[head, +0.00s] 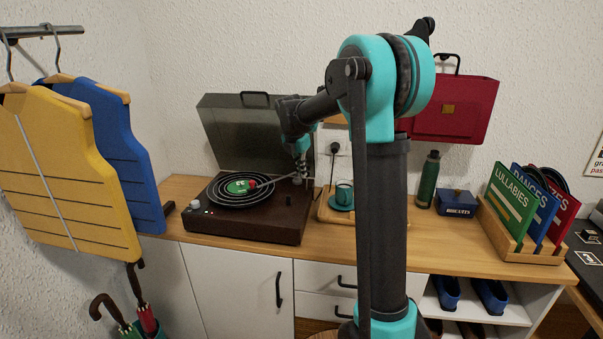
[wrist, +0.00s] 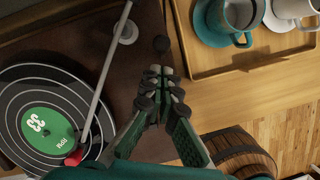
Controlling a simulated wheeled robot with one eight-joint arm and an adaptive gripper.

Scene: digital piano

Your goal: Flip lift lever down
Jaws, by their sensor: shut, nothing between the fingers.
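The record player (head: 255,225) is a dark brown box with its smoky lid raised. A black record with a green label (wrist: 45,135) lies on its platter. The silver tonearm (wrist: 105,80) reaches over the record to a red head (wrist: 73,157). A small dark knob-like part (wrist: 161,44) stands beside the tonearm's base; I cannot tell for sure whether it is the lift lever. My gripper (wrist: 160,85) is shut and empty above the player's right side, close to that part. In the head view my gripper (head: 301,168) partly hides the tonearm base.
The raised lid (head: 245,130) stands behind. A green bottle (head: 428,180), blue box (head: 456,203) and record rack (head: 520,245) stand farther right. Vests (head: 65,170) hang at left.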

